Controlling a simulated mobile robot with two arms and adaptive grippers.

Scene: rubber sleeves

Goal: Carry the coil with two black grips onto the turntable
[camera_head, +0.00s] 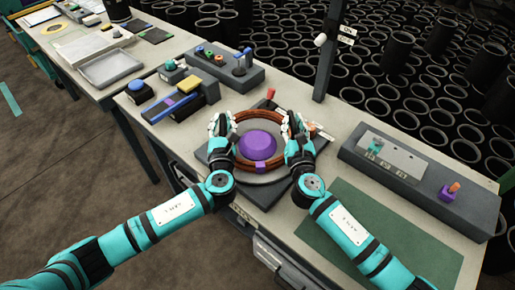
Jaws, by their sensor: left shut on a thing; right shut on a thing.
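The coil is a brown-orange ring (262,117) around a purple dome (257,145) at the middle of the turntable. The turntable (243,179) is a dark base with a pale disc on the bench. My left gripper (221,124) is shut on the coil's left side. My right gripper (294,126) is shut on its right side. The black grips are hidden by my fingers. The ring looks roughly level; I cannot tell whether it touches the disc or hangs just above it.
A grey control box (420,185) stands at right, with a green mat (378,235) in front. A grey fixture block (225,68) and a blue-and-yellow device (180,101) stand at back left. A dark post (328,55) rises behind the turntable. Many black sleeves (400,50) stand beyond the bench.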

